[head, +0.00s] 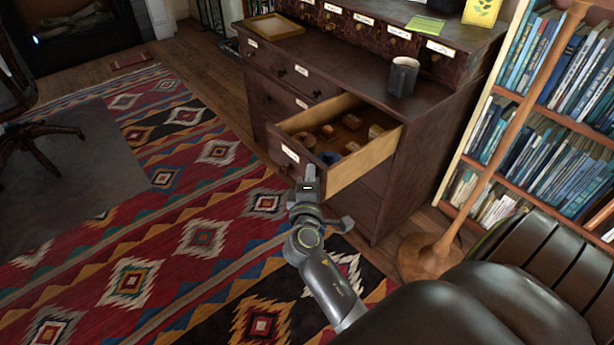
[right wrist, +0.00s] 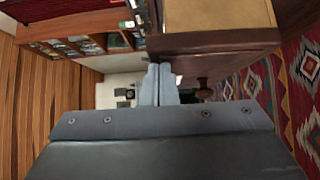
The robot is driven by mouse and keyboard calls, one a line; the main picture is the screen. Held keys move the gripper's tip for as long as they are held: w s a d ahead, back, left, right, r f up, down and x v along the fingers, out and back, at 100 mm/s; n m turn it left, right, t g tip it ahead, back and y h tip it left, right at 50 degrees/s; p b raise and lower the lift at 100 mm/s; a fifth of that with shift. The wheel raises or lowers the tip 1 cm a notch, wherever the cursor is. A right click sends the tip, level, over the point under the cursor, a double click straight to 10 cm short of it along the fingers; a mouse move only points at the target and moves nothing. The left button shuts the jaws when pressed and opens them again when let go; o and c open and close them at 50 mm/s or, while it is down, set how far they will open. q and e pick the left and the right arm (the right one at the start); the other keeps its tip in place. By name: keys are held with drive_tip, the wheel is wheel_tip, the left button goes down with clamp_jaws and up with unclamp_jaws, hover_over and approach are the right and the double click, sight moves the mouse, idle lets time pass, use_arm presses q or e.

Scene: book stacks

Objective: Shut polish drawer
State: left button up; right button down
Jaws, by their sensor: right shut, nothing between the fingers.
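The open drawer (head: 366,162) juts out of the dark wooden cabinet (head: 375,205), with several small blocks and a round blue thing inside. Its dark front carries a white label that I cannot read. My right gripper (head: 310,174) is shut and empty, right by the front of this drawer near its right end. In the right wrist view, the shut fingers (right wrist: 160,84) lie close to a dark board (right wrist: 215,41) with a round knob (right wrist: 203,82) beside them. I cannot tell whether they touch the board. My left gripper is not in view.
A dark cup (head: 402,76) and a wooden tray (head: 275,26) stand on the cabinet top. A bookcase (head: 512,95), a wooden pole on a round base (head: 425,258) and a dark leather chair (head: 500,300) are at the right. Patterned rug (head: 200,235) lies open at the left.

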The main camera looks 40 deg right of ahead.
drive_tip(key=d, duration=0.8)
drive_tip(key=w+d, duration=0.1)
drive_tip(key=d, duration=0.3)
drive_tip(key=shift+d, duration=0.25)
drive_tip(key=d, duration=0.4)
drive_tip(key=d+b, duration=0.1)
drive_tip(key=d, duration=0.4)
drive_tip(key=w+d+b, duration=0.1)
drive_tip(key=d, duration=0.3)
drive_tip(key=shift+d, duration=0.35)
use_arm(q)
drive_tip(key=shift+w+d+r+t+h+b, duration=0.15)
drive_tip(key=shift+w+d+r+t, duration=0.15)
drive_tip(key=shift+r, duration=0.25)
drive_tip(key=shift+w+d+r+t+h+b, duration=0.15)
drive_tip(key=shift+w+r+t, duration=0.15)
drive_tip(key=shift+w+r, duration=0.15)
use_arm(e)
drive_tip(key=shift+d, duration=0.65)
drive_tip(key=shift+w, duration=0.1)
